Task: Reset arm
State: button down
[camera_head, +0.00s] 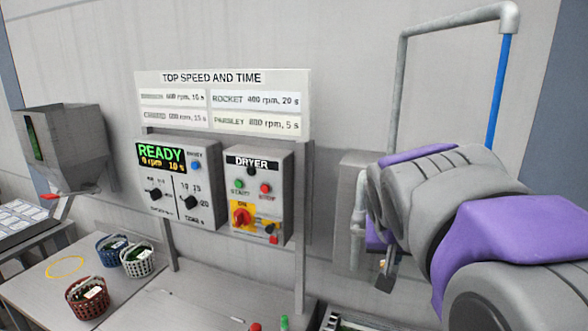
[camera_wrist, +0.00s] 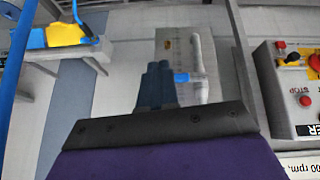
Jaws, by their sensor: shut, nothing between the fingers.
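My grey and purple arm fills the right side of the head view. My gripper (camera_wrist: 158,70) shows in the wrist view with its dark fingers together and nothing between them. It points toward a pale panel with a white pipe (camera_wrist: 200,65) on the wall. In the head view my gripper (camera_head: 388,276) is small and partly hidden behind my own arm, right of the dryer box (camera_head: 257,192).
The control box with the READY display (camera_head: 180,185) is left of the dryer box, below a speed-and-time sign (camera_head: 224,76). Several small baskets (camera_head: 88,297) stand on the left table. A grey hopper (camera_head: 66,147) is at far left. A pipe frame (camera_head: 402,80) rises behind my arm.

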jog(key=s+a+f+n+g+y, duration=0.1)
jog(key=s+a+f+g, duration=0.1)
jog(key=s+f, duration=0.4)
jog(key=s+a+f+n+g+y, duration=0.1)
jog(key=s+f, duration=0.6)
jog(key=s, duration=0.7)
jog(key=s+a+f+n+g+y, duration=0.1)
jog(key=s+a+f+g, duration=0.1)
jog(key=s+f+g, duration=0.2)
jog(key=s+f, duration=0.3)
jog(key=s, duration=0.4)
jog(key=shift+a+g+b, duration=0.3)
jog(key=shift+a+b, duration=0.1)
